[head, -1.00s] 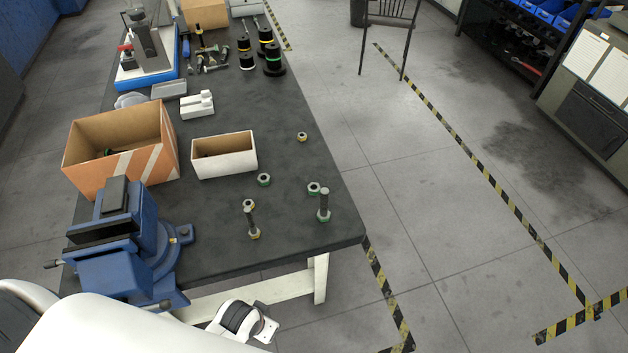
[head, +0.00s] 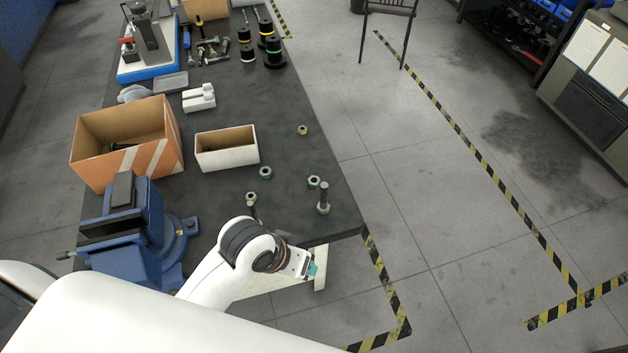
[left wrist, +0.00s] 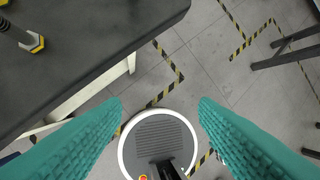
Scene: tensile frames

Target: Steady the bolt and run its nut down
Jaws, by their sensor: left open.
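A dark bolt with a green head (head: 324,196) stands upright near the table's front right corner. A green nut (head: 313,182) lies just behind it. A bolt with a yellow-marked head (left wrist: 35,42) shows at the upper left of the left wrist view, cut off. Another green nut (head: 265,172) and a yellow nut (head: 302,130) lie farther back. My left gripper (head: 311,269) is open and empty beyond the table's front edge; its teal fingers (left wrist: 160,130) are spread wide.
A blue vise (head: 125,225) stands at the table's front left. A cardboard box (head: 130,165) and a small white-sided box (head: 227,158) stand behind it. Spools (head: 274,55) and loose bolts (head: 208,50) lie at the back. The table's right side is mostly clear.

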